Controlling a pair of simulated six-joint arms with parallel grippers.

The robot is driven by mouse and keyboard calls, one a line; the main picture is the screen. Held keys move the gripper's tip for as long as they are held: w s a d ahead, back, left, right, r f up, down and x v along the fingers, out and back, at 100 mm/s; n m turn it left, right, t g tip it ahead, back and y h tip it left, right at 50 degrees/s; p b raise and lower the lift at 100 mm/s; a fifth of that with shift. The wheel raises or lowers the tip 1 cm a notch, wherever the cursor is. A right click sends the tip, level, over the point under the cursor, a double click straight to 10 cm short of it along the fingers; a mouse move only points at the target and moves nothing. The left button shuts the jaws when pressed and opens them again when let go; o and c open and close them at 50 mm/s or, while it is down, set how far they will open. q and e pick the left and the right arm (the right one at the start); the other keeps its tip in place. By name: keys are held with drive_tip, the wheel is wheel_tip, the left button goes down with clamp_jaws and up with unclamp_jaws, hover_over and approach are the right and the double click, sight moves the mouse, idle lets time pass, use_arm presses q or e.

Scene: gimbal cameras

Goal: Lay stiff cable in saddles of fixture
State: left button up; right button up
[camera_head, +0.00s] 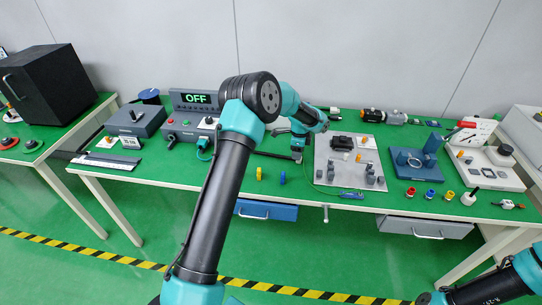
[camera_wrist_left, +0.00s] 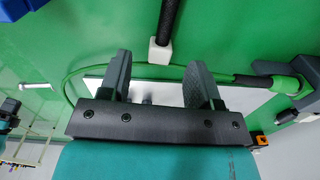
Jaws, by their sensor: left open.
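The fixture (camera_head: 325,150) is a light grey plate on the green bench, with dark grey upright saddle blocks (camera_head: 370,176) and a black block (camera_head: 341,142). A thin green cable (camera_head: 311,184) curves around its left front corner. My left gripper (camera_head: 298,152) is above the bench just left of the plate. In the left wrist view its two dark fingers (camera_wrist_left: 160,88) are apart with nothing seen held between them. The green cable (camera_wrist_left: 78,69) arcs behind the fingers there, and the pale plate (camera_wrist_left: 150,95) shows between them. My right gripper is outside the views.
A blue fixture (camera_head: 405,168) stands right of the plate, with several small coloured parts in front. The control box with an OFF display (camera_head: 196,99) is at the back left. A black rod with a white end (camera_wrist_left: 161,50) lies near the fingers.

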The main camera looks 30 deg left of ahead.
use_arm(q)
wheel_tip(320, 180, down, 4)
drive_tip(key=shift+w+f, duration=0.1)
idle(0.5)
drive_tip(key=c, duration=1)
drive_tip(key=shift+c, duration=0.2)
wheel_tip(320, 180, up, 10)
idle(0.4)
